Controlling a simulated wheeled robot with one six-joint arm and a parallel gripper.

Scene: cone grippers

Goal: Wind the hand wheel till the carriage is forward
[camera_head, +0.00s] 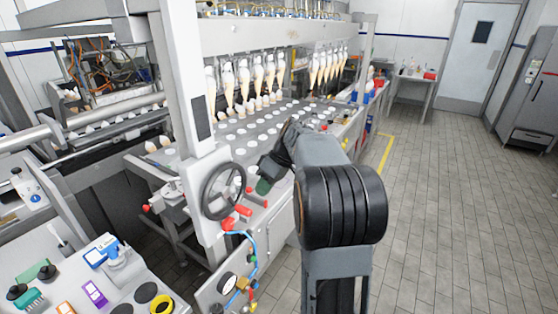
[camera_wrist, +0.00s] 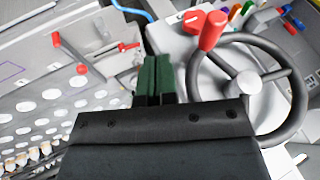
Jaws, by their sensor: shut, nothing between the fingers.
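The hand wheel (camera_head: 206,194) is a dark ring with spokes on the front of the machine's pale upright post. In the wrist view the hand wheel (camera_wrist: 299,88) fills the right side, with a grey hub and a red handle (camera_wrist: 211,30) on its rim. My gripper (camera_head: 263,187) is just right of the wheel in the head view. Its green fingers (camera_wrist: 156,60) are together and empty, left of the wheel rim and apart from the handle. Cones (camera_head: 258,75) hang in a row under the overhead beam. I cannot tell for certain which part is the carriage.
A plate with many round holes (camera_head: 235,128) lies behind my gripper. Red knobs (camera_head: 229,224) and a blue hose (camera_head: 252,243) are below the wheel. A cluttered bench (camera_head: 75,285) stands at the lower left. The tiled floor (camera_head: 445,215) is clear at right.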

